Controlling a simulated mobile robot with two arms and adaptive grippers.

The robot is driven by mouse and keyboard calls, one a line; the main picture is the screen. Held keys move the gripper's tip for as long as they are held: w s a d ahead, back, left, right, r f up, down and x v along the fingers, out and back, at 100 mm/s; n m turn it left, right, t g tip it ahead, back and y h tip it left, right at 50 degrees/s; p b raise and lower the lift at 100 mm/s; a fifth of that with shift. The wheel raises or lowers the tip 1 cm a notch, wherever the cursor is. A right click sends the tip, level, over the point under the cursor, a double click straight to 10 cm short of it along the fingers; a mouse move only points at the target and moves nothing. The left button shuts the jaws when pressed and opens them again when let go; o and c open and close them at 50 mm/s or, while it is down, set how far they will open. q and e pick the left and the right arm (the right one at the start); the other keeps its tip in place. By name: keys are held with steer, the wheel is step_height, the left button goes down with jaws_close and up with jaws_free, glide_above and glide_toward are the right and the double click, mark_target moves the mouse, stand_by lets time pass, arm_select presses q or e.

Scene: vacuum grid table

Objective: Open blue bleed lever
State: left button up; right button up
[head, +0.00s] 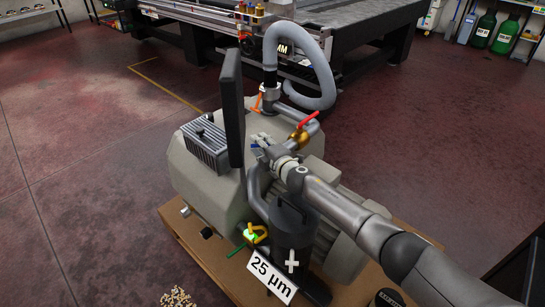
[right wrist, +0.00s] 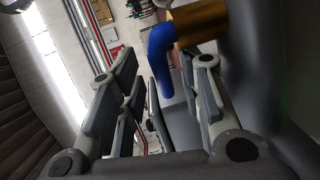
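The blue bleed lever (right wrist: 162,58) hangs bent downward from a brass fitting (right wrist: 203,22) in the right wrist view. In the head view only a small blue bit (head: 254,146) of it shows beside my right gripper (head: 262,144). My right gripper is open, and its grey fingers with dark pads stand apart in the wrist view (right wrist: 150,90). The lever's lower end is between the two sides, closer to the right-hand finger. I cannot tell whether it touches. My left gripper is in neither view.
A red lever (head: 309,120) on a brass valve (head: 299,137) is close behind my right gripper. A dark upright panel (head: 232,110) stands just left. The grey pump (head: 205,185) sits on a wooden pallet (head: 195,240). A grey hose (head: 322,65) arches behind.

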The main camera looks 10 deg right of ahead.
steer(key=v, duration=1.1)
steer(key=shift+s, duration=0.1)
